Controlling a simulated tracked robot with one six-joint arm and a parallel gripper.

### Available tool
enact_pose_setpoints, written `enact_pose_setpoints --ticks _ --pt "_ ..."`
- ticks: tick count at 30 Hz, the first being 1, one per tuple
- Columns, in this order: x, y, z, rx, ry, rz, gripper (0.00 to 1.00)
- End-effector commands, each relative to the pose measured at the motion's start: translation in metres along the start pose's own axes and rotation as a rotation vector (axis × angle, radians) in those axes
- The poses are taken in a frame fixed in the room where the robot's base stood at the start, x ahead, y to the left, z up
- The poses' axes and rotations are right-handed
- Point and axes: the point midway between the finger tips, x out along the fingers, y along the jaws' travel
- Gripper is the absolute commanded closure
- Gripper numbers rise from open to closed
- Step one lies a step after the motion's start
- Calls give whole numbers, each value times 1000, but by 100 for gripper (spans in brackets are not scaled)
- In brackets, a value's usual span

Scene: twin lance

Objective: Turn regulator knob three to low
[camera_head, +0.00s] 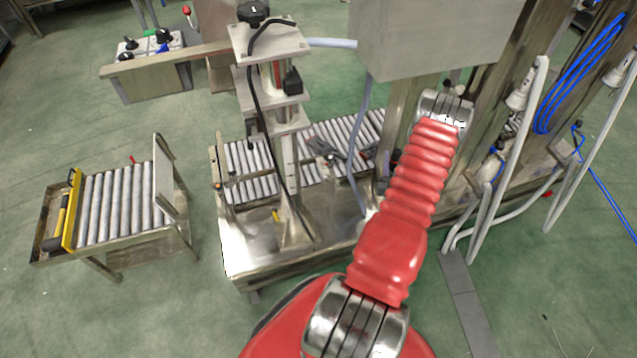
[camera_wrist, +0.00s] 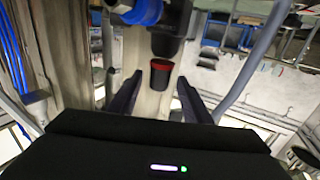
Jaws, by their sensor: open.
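In the wrist view, a small dark cylindrical knob (camera_wrist: 160,75) with a red band near its upper edge lies in line with the gap between my fingers. It hangs under a black regulator body (camera_wrist: 168,32) with a blue fitting (camera_wrist: 142,12) beside it. My gripper (camera_wrist: 158,97) is open, with one finger on each side of the knob in the picture. I see no finger touching it, and the depth between them is unclear. No number or low mark is readable. In the head view, my red arm ends at the metal frame, and the gripper is hidden there.
White hoses (camera_head: 510,150) and coiled blue hoses (camera_head: 585,75) hang at right. A roller conveyor (camera_head: 255,170) and a roller cart (camera_head: 120,205) stand left. Green floor is open between them.

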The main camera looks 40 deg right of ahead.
Motion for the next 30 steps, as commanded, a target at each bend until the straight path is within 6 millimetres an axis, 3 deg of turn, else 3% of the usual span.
enact_pose_setpoints --ticks 30 --pt "2 -11 0 0 1 335 56"
